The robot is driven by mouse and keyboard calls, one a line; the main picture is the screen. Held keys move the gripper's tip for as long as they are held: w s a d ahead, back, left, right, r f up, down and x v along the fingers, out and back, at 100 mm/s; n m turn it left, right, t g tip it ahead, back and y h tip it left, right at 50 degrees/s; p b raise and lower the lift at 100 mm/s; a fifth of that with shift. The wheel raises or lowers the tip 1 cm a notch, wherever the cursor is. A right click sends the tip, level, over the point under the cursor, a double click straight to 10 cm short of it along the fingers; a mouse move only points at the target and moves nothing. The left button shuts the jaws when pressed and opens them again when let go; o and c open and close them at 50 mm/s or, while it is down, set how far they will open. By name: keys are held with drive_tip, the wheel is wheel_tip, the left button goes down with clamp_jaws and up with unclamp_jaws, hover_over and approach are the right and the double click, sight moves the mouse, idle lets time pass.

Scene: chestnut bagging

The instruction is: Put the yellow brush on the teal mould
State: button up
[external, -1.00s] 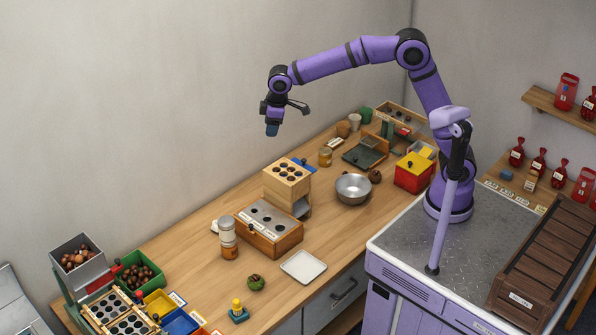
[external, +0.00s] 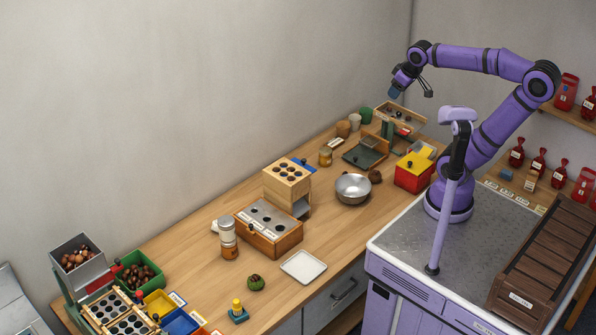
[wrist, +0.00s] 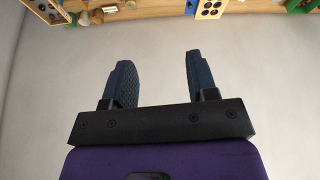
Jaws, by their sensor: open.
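A small yellow upright piece (external: 237,303), which looks like the yellow brush, stands on a small teal block (external: 239,315), which looks like the teal mould, near the table's front edge. Both are too small to make out in detail. My gripper (external: 394,92) is high in the air above the far end of the table, well away from them. In the wrist view my gripper (wrist: 158,75) is open, with nothing between its two dark blue fingers. The yellow piece and teal block cannot be made out in the wrist view.
A white tray (external: 303,267), a green-brown round object (external: 256,283) and jars (external: 229,240) are near the teal block. Coloured bins (external: 180,322) stand to its left. A metal bowl (external: 353,189), wooden boxes (external: 268,229) and a red box (external: 412,175) stand farther back.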

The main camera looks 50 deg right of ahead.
drive_tip(key=s+d+f+m, duration=0.1)
drive_tip(key=s+d+f, duration=0.2)
drive_tip(key=s, duration=0.3)
drive_tip(key=shift+m, duration=0.3)
